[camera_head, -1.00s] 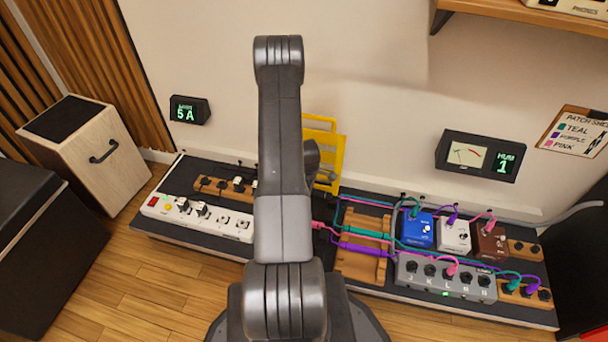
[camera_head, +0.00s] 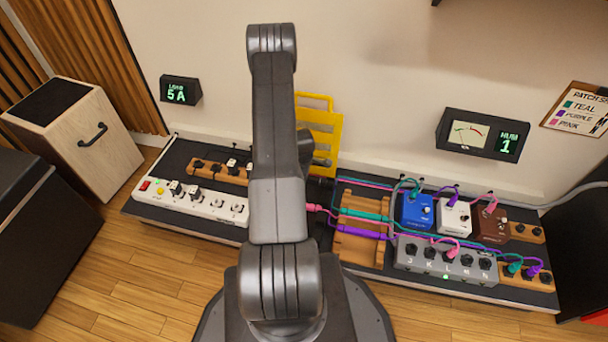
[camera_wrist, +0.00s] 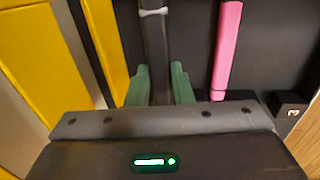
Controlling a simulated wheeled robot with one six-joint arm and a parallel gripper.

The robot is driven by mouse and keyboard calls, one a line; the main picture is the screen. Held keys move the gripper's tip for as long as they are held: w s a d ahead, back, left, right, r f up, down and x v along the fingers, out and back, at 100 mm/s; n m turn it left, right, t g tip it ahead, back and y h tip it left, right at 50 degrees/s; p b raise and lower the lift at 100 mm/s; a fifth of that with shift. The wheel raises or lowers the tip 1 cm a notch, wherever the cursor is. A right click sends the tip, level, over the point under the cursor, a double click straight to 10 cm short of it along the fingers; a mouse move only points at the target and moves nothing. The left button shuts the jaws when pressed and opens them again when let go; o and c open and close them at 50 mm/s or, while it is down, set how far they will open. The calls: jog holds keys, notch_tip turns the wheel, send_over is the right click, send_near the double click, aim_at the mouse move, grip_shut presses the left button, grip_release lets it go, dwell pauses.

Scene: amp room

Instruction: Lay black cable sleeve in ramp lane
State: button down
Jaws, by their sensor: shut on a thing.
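In the wrist view my gripper (camera_wrist: 159,88) has two green fingers closed on the black cable sleeve (camera_wrist: 156,50), a dark tube with a pale clip near its far end. The sleeve runs away from me between the fingers. In the head view my arm hides the gripper. The wooden ramp (camera_head: 360,250) is right of my arm, with a teal sleeve (camera_head: 366,215) and a purple sleeve (camera_head: 366,232) lying across it. A pink sleeve (camera_wrist: 228,45) lies right of the black sleeve in the wrist view, apart from it.
A yellow rack (camera_head: 326,125) stands behind my arm; yellow panels (camera_wrist: 50,60) fill the wrist view's left. A white power strip (camera_head: 190,205) is at left. Blue (camera_head: 417,211), white (camera_head: 453,217) and brown pedals and a grey switch box (camera_head: 445,260) with patch cables occupy the right.

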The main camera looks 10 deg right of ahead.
jog(key=shift+f+b, duration=2.25)
jog(key=shift+f, duration=0.65)
jog(key=c, duration=1.2)
grip_release()
jog(key=r+p, duration=0.2)
jog(key=r, duration=0.2)
jog(key=s+r+p, duration=0.1)
jog(key=r, duration=0.4)
jog(key=s+r+p, duration=0.1)
jog(key=r+p, duration=0.1)
jog(key=r, duration=0.2)
jog(key=shift+a+r+p, duration=0.3)
jog(key=shift+a+r, duration=0.05)
jog(key=shift+a, duration=0.05)
